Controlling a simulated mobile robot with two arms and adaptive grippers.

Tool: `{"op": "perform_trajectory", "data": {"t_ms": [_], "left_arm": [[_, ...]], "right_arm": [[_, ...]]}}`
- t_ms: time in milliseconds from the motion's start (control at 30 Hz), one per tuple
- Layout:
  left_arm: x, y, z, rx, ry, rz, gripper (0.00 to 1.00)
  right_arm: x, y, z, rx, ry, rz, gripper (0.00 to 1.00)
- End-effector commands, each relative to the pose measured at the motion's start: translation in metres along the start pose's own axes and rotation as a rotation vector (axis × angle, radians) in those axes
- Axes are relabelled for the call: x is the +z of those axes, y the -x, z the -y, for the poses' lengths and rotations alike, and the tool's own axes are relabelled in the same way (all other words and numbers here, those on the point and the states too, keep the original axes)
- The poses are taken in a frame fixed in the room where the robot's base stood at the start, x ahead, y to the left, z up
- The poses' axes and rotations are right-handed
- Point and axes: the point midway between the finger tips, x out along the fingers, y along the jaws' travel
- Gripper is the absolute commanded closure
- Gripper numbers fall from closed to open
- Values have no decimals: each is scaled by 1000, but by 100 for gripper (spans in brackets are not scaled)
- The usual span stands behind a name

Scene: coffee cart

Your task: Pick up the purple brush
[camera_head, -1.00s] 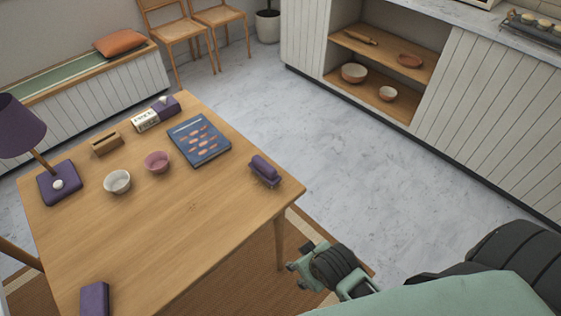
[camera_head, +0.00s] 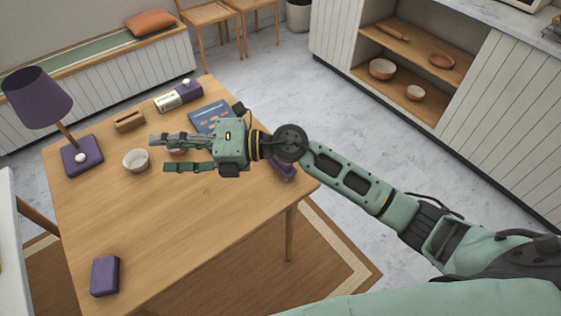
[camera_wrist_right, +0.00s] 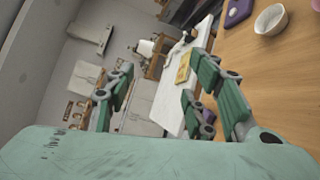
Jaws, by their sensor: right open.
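The purple brush (camera_head: 285,170) lies near the right corner of the wooden table (camera_head: 200,220). My right forearm hides most of it; only a purple part shows below the arm. My right gripper (camera_head: 161,153) is over the table, left of the brush, with its fingers pointing left. It is open and empty; the space between its fingers also shows in the right wrist view (camera_wrist_right: 160,65). The brush cannot be made out in the right wrist view. My left gripper is out of view.
A purple lamp (camera_head: 82,157), white bowl (camera_head: 136,161), wooden holder (camera_head: 129,122), tissue box (camera_head: 180,95) and blue book (camera_head: 211,115) stand on the table. A pink bowl (camera_head: 176,151) is partly behind my gripper. A purple box (camera_head: 105,276) lies at the front left.

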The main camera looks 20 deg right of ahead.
Motion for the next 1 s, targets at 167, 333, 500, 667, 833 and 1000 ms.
{"op": "perform_trajectory", "data": {"t_ms": [167,333,500,667,833,1000], "left_arm": [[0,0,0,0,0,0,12],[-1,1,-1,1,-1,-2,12],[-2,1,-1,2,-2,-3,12],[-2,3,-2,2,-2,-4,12],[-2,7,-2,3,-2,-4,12],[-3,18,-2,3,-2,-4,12]], "right_arm": [[-3,40,97,-479,281,-341,51],[44,134,162,-961,392,-515,51],[83,206,177,-1260,401,-566,51],[90,224,184,-1337,393,-575,51],[86,220,201,-1334,394,-577,51],[80,213,221,-1332,392,-579,51]]}}
